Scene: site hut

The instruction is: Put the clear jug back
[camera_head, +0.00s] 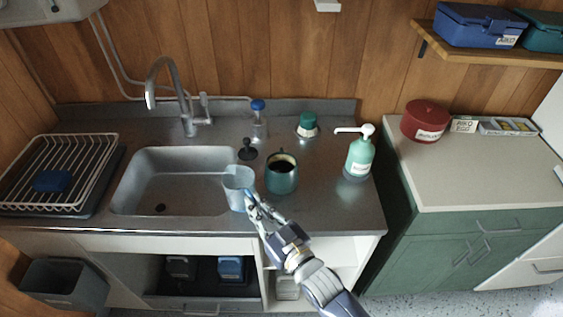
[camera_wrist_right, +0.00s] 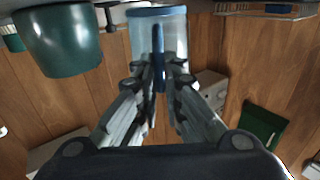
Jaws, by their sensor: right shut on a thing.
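The clear jug (camera_head: 238,188) is a pale, see-through vessel near the front right corner of the sink. My right gripper (camera_head: 252,198) is shut on its blue handle; the right wrist view shows the handle between the fingers and the clear jug (camera_wrist_right: 172,32) just beyond them. The jug looks about upright. I cannot tell whether its base touches the counter. My left gripper is in neither view.
A dark green pot (camera_head: 282,175) stands close to the jug's right; it also shows in the wrist view (camera_wrist_right: 60,42). The sink basin (camera_head: 170,178) is empty. A soap pump bottle (camera_head: 359,155) and a dish rack (camera_head: 62,170) stand on the counter (camera_head: 330,205).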

